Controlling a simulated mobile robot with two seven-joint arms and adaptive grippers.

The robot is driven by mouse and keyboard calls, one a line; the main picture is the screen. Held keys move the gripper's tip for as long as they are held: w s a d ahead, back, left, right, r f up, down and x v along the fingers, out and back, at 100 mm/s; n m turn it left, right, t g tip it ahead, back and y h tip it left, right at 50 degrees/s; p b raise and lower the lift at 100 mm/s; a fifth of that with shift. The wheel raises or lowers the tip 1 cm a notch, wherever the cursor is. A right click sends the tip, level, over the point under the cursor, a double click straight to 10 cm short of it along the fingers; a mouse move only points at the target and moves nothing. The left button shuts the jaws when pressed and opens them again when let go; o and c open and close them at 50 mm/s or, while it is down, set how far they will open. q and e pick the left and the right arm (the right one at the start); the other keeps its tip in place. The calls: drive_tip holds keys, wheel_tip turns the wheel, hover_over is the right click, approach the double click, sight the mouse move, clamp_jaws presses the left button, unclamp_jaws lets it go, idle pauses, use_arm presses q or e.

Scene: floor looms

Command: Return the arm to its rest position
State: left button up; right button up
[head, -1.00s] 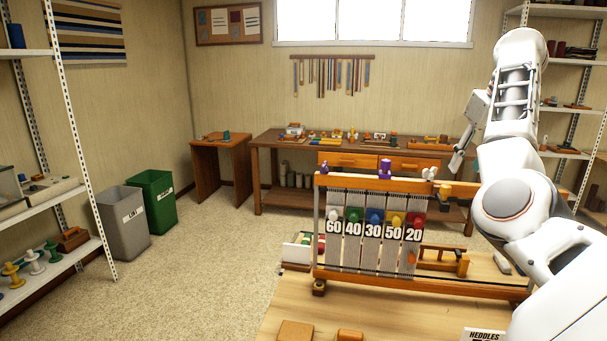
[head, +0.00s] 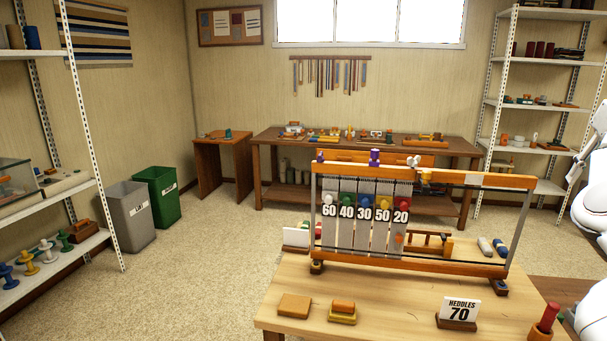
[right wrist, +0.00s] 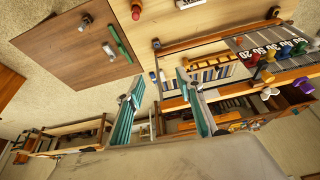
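My right arm (head: 592,208) shows only in part at the right edge of the head view, with its gripper (head: 582,160) raised there, clear of the table and loom. In the right wrist view two teal fingers (right wrist: 160,78) stand well apart with nothing held between them. The loom's orange frame (head: 440,179) is upright on the light wooden table (head: 385,304), to the left of the arm. It carries numbered heddle tags 60, 40, 30, 50 and 20. My left gripper is not in view.
A "HEDDLES 70" sign (head: 459,311) and a cup with a red stick (head: 545,322) stand near the table's front right. A shelf (head: 545,148) stands behind the arm. A brown table top (right wrist: 78,45) shows in the right wrist view. Open carpet lies left.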

drive_tip(key=s+d+f+m+h, duration=0.1)
drive_tip(key=s+d+m, duration=0.2)
drive_tip(key=s+d, duration=1.2)
drive_tip(key=w+d+f+g+h, duration=0.15)
drive_tip(key=w+f+h, duration=0.25)
drive_tip(key=f, duration=0.4)
drive_tip(key=w+d+f+h, duration=0.3)
drive_tip(key=f, duration=0.4)
drive_tip(key=w+a+f+n+t, duration=0.2)
drive_tip(key=a+f+n+t, duration=0.15)
drive_tip(key=a+f, duration=0.4)
drive_tip(key=w+a+f+n+t, duration=0.2)
drive_tip(key=a+f+n, duration=0.25)
drive_tip(key=f, duration=0.65)
drive_tip(key=s+a+f+n+t+y, duration=0.1)
drive_tip(key=s+a+f+n+y, duration=0.25)
drive_tip(key=a+f, duration=0.6)
drive_tip(key=s+a+f+n+t+y, duration=0.1)
drive_tip(key=s+a+f+n+y, duration=0.15)
drive_tip(key=s+a+f, duration=0.45)
drive_tip(key=s+a+f+n+y, duration=0.1)
drive_tip(key=s+a+f+y, duration=0.3)
drive_tip(key=s+a, duration=0.55)
drive_tip(key=s+a+f+n+y, duration=0.1)
drive_tip(key=s+a+f, duration=0.45)
drive_tip(key=a, duration=0.65)
drive_tip(key=a+m, duration=0.5)
drive_tip(key=a, duration=0.8)
drive_tip(key=shift+a+r, duration=0.2)
drive_tip(key=shift+a, duration=0.2)
